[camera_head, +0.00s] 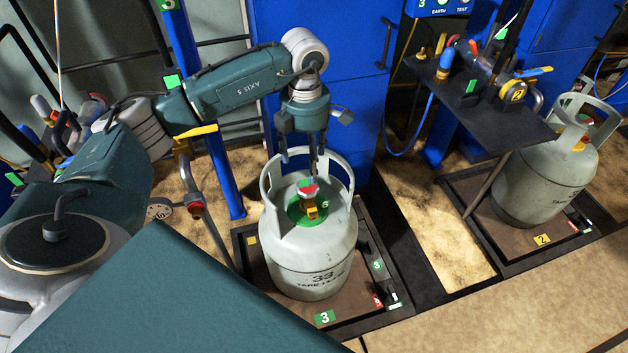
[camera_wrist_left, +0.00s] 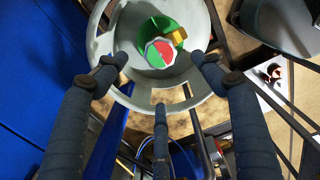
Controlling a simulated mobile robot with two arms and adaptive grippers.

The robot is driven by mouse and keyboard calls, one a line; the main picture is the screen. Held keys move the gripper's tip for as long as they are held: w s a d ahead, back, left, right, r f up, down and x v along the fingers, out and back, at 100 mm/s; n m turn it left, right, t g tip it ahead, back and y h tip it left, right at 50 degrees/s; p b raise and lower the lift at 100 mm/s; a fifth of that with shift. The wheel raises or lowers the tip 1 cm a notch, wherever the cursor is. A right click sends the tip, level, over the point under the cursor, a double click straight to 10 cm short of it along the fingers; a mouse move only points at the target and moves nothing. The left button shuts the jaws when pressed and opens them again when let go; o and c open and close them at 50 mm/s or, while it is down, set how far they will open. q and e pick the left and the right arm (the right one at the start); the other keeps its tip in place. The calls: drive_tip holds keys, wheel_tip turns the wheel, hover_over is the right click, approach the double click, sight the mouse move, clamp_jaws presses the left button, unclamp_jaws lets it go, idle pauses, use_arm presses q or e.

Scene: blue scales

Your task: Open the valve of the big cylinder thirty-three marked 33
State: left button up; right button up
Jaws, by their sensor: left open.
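The big grey cylinder marked 33 (camera_head: 315,262) stands upright on a scale platform (camera_head: 348,309) marked 3. Its valve has a round knob (camera_head: 308,187), red and green with a white rim, and a brass outlet (camera_head: 312,210). A raised collar (camera_head: 340,165) partly surrounds the valve. My left gripper (camera_head: 316,165) points down over the collar's opening. In the left wrist view the knob (camera_wrist_left: 160,53) lies beyond the three spread fingers (camera_wrist_left: 157,78), which are open and hold nothing. I cannot tell whether any finger touches the collar (camera_wrist_left: 98,40). My right gripper is not in view.
A second grey cylinder (camera_head: 545,180) stands on the scale marked 2 at the right. A dark shelf (camera_head: 480,118) with fittings juts out between them. Blue cabinets (camera_head: 320,60) stand behind, and a blue post (camera_head: 222,180) rises left of cylinder 33.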

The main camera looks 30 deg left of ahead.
sight(307, 186)
use_arm(q)
wheel_tip(307, 186, down, 9)
drive_tip(key=shift+f+b, duration=0.1)
drive_tip(key=shift+b, duration=0.45)
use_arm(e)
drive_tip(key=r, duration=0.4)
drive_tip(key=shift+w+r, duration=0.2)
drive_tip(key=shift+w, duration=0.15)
use_arm(q)
drive_tip(key=c, duration=1.2)
